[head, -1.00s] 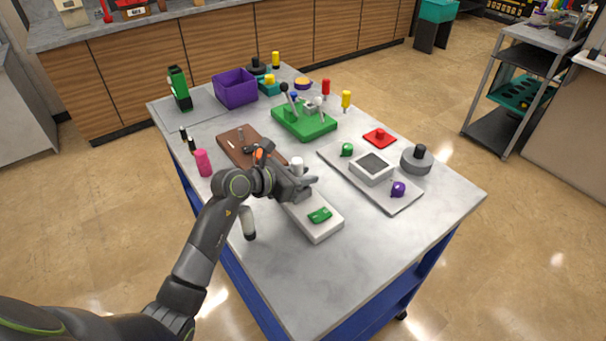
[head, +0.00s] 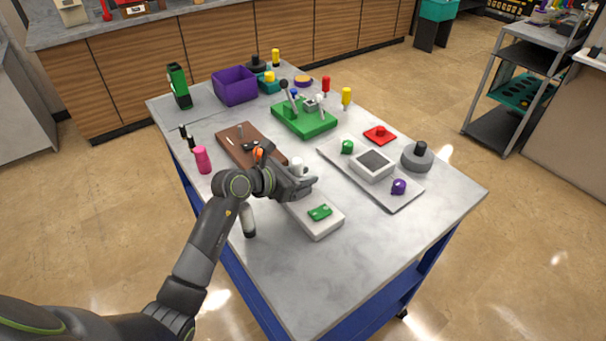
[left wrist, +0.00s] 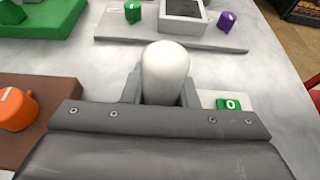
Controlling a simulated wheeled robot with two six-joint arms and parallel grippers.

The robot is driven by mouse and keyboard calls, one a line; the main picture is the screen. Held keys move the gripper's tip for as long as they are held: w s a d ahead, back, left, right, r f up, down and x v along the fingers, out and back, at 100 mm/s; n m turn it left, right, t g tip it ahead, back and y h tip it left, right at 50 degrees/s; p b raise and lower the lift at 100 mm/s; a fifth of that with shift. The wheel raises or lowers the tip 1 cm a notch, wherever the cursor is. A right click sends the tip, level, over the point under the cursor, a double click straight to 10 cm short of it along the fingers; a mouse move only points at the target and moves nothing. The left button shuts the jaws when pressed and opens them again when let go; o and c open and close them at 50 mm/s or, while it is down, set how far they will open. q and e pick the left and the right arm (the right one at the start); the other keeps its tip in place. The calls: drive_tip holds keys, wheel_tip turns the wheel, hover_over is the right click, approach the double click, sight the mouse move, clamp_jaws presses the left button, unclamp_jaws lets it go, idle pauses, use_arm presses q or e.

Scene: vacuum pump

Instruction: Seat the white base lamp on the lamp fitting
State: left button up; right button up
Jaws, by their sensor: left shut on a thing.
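My left gripper (head: 304,184) is shut on a white rounded lamp (left wrist: 166,68), which stands up between the two fingers in the left wrist view. Its white top (head: 297,166) shows just above the gripper in the head view. The gripper is over the far part of a pale board (head: 322,229) that carries a green switch (head: 319,213). The switch also shows right of the fingers in the left wrist view (left wrist: 230,104). The lamp's lower end and the lamp fitting are hidden by the gripper, so I cannot tell whether they touch. My right gripper is not in view.
A second lamp-like piece with a dark end (head: 248,222) is near the table's left edge. A brown board (head: 236,150) with an orange knob (left wrist: 14,110) lies left of the gripper. A grey panel (head: 404,205) and green block (head: 303,122) lie beyond. The table front is clear.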

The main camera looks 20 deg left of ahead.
use_arm(q)
drive_tip(key=o, duration=1.1)
drive_tip(key=shift+r, duration=0.1)
wheel_tip(320, 180, up, 9)
drive_tip(key=p, duration=0.7)
drive_tip(key=shift+p, duration=0.35)
